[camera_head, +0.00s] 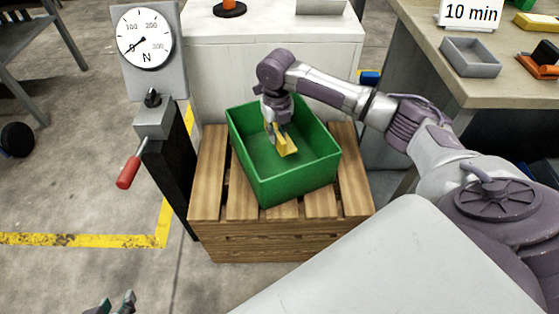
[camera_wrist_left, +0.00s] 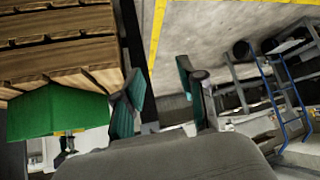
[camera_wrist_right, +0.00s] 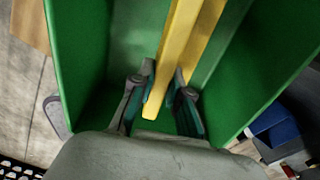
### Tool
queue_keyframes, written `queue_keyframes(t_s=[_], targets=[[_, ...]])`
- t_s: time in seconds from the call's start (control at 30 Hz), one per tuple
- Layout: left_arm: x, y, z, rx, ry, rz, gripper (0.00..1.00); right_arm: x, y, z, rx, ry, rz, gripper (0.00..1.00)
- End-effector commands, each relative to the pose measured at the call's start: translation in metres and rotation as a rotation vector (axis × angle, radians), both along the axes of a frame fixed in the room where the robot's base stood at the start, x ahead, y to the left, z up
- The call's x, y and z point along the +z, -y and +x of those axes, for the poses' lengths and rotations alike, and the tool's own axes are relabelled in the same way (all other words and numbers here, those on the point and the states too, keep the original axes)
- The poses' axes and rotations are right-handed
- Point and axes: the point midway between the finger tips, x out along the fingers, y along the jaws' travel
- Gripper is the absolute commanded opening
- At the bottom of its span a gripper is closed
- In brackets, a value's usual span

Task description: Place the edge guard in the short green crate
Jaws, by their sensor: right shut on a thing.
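The short green crate (camera_head: 300,180) stands on a wooden pallet box in the head view. Its green walls also fill much of the right wrist view (camera_wrist_right: 75,60). The yellow edge guard (camera_head: 287,147) is inside the crate's outline, held from above by my right gripper (camera_head: 276,128). In the right wrist view the edge guard (camera_wrist_right: 178,50) runs between the two fingers of my right gripper (camera_wrist_right: 162,100), which are shut on it. I cannot tell whether it touches the crate floor. My left gripper (camera_head: 115,305) is at the bottom left, empty, with its fingers apart in the left wrist view (camera_wrist_left: 165,95).
The wooden pallet box (camera_head: 290,235) bears the crate. A force gauge (camera_head: 146,38) with a red-handled lever (camera_head: 128,172) stands to its left. A white cabinet (camera_head: 215,65) is behind. A workbench (camera_head: 420,40) with a grey tray (camera_head: 470,57) is at the right.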

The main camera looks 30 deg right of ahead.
Motion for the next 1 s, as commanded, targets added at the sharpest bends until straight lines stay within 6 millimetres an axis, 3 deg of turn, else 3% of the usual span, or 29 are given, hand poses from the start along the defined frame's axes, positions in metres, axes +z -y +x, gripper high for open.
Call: queue_keyframes(t_s=[0.33,0.57,0.8,1.0], targets=[[0.047,0.021,0.049,-0.027,0.362,-0.082,0.4,-0.048,0.0,-0.001,0.002,-0.002,-0.001,0.0],[0.066,0.026,0.06,-0.034,0.475,-0.109,0.4,-0.061,0.0,-0.001,0.001,-0.001,0.0,0.0],[0.104,0.035,0.073,-0.048,0.708,-0.166,0.4,-0.089,0.0,-0.001,0.001,-0.002,0.0,0.0],[0.122,0.039,0.075,-0.053,0.804,-0.191,0.4,-0.098,0.0,0.0,0.002,0.0,0.0,0.0]])
